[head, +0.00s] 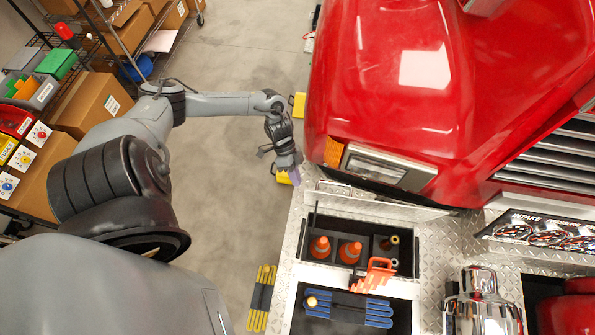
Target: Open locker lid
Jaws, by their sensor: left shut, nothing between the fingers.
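The bumper locker (376,224) is a dark compartment set in diamond plate, and its inside is in plain view. A metal lid (400,209) stands raised along its far edge, below the headlight. A thin handle (335,187) shows at the lid's left part. My left gripper (293,177) is shut and empty, just left of the lid's left end, beside the truck's front corner. I cannot tell whether it touches the lid. My right gripper is not in view.
The locker holds two orange cones (320,247) and brass-coloured fittings. An orange tool (372,276) lies at its near edge. A nearer compartment holds blue hose (378,313). The red truck body (400,90) rises behind.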

